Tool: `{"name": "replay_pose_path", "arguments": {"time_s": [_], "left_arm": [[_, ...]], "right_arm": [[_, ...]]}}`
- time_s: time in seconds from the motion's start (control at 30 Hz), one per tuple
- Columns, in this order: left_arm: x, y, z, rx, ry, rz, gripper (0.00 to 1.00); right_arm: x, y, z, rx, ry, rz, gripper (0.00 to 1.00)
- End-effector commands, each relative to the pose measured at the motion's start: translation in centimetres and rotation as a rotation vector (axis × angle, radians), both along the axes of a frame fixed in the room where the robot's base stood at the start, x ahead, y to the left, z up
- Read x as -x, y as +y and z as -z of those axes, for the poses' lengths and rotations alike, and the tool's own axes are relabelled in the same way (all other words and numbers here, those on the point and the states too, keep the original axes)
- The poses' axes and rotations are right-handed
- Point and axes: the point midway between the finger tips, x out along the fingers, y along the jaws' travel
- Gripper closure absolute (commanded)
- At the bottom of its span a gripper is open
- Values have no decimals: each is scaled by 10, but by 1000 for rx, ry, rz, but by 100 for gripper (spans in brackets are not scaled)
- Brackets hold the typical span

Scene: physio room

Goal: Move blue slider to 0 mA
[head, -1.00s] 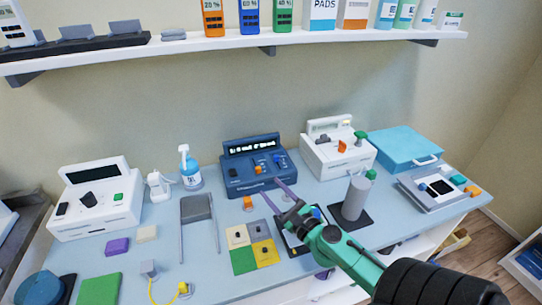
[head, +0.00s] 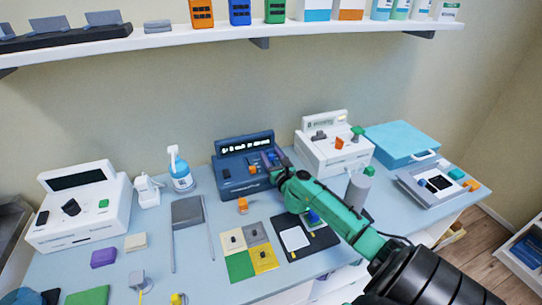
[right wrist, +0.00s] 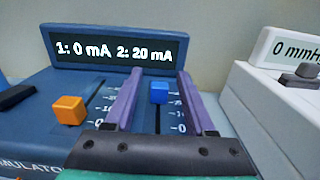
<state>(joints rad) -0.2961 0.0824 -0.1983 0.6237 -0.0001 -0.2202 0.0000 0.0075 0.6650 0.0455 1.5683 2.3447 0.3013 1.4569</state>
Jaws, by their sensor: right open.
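The dark blue stimulator box (head: 228,175) stands at the back of the table. In the right wrist view its display (right wrist: 115,52) reads "1: 0 mA 2: 20 mA". The blue slider (right wrist: 158,92) sits up its track, above the 0 mark, with dark slot showing below it. The orange slider (right wrist: 69,110) is lower on the left track; it also shows in the head view (head: 252,169). My right gripper (head: 268,158) is open over the box, its purple fingers (right wrist: 158,84) on either side of the blue slider. Contact cannot be told. My left gripper is out of view.
A white device (head: 330,155) with its own display stands close on the right. A spray bottle (head: 181,172) and a white console (head: 75,215) are to the left. Colored pads (head: 264,257) lie in front. A shelf (head: 200,38) runs above.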

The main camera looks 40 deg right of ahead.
Motion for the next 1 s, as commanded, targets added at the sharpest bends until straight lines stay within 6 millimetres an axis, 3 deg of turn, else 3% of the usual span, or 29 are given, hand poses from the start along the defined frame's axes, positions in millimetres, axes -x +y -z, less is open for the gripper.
{"name": "replay_pose_path", "arguments": {"time_s": [0.2, 0.23, 0.3, 0.37, 1.0], "left_arm": [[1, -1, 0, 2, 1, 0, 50], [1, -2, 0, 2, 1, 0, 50], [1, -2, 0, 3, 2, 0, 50], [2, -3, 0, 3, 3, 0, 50], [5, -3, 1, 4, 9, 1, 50]], "right_arm": [[-1, 0, 0, 1, 0, -1, 45], [-1, 0, 0, 1, 0, -1, 53], [-1, 0, 0, 1, 0, -1, 79], [-1, 0, 0, 1, 0, -1, 100], [0, 0, 0, 1, -1, -1, 100]]}}
